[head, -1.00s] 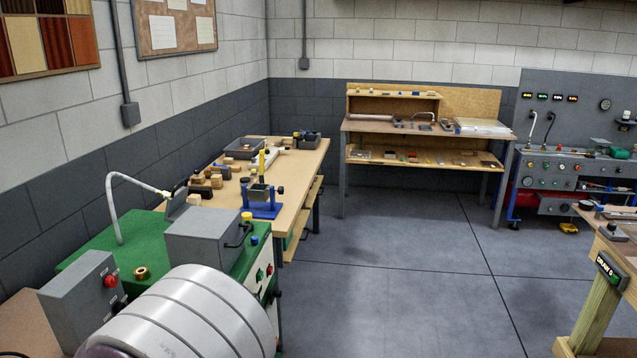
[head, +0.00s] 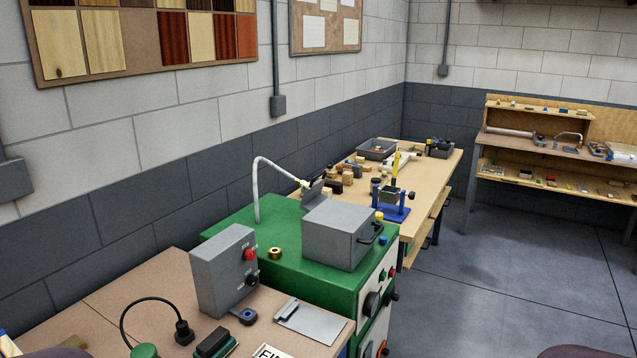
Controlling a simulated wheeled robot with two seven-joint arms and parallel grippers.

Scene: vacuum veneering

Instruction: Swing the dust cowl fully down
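The likely dust cowl is a grey box-shaped cover (head: 338,235) on top of the green machine (head: 277,240), in the middle of the head view. A black handle (head: 370,235) is on its right side. The cover looks level and low over the green top; I cannot tell whether its lower edge touches. A small grey upright plate (head: 313,194) stands behind it, with a white curved hose (head: 258,185) ending near it. Neither gripper is in view.
A grey switch box (head: 222,270) with a red button stands on the brown bench (head: 150,285) before the machine. A brass fitting (head: 274,253) sits on the green top. A wooden bench (head: 425,180) with blocks lies beyond. Clear floor (head: 500,285) is at right.

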